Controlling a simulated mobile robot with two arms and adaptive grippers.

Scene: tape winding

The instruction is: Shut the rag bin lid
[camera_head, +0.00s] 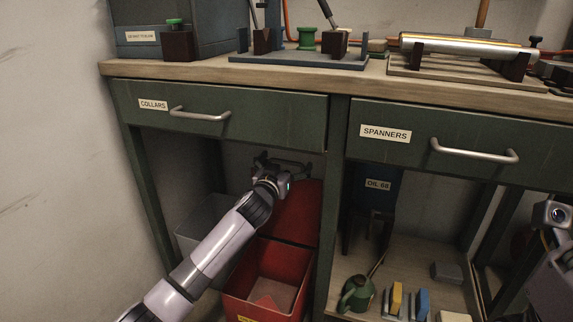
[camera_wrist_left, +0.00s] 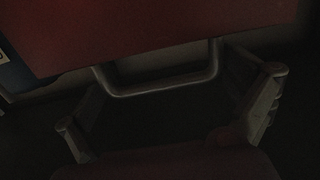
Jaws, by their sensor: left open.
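The red rag bin (camera_head: 238,306) stands open on the floor under the COLLARS drawer, with rag-like material inside. Its red lid (camera_head: 299,212) is raised upright at the back of the bin. My left gripper (camera_head: 284,163) is at the top of the lid, its fingers open. In the dark left wrist view, the lid (camera_wrist_left: 150,30) fills the top, and a bar handle (camera_wrist_left: 160,89) on its edge lies between the spread fingers of the gripper (camera_wrist_left: 170,100). I cannot tell whether they touch it. Part of my right arm shows at the right edge; its fingers do not.
A grey bin (camera_head: 197,224) stands left of the rag bin, partly behind my left arm. The COLLARS drawer (camera_head: 215,112) is shut just above the gripper. A cabinet post (camera_head: 334,200) is close on the right. An oil can (camera_head: 357,294) stands on the lower shelf.

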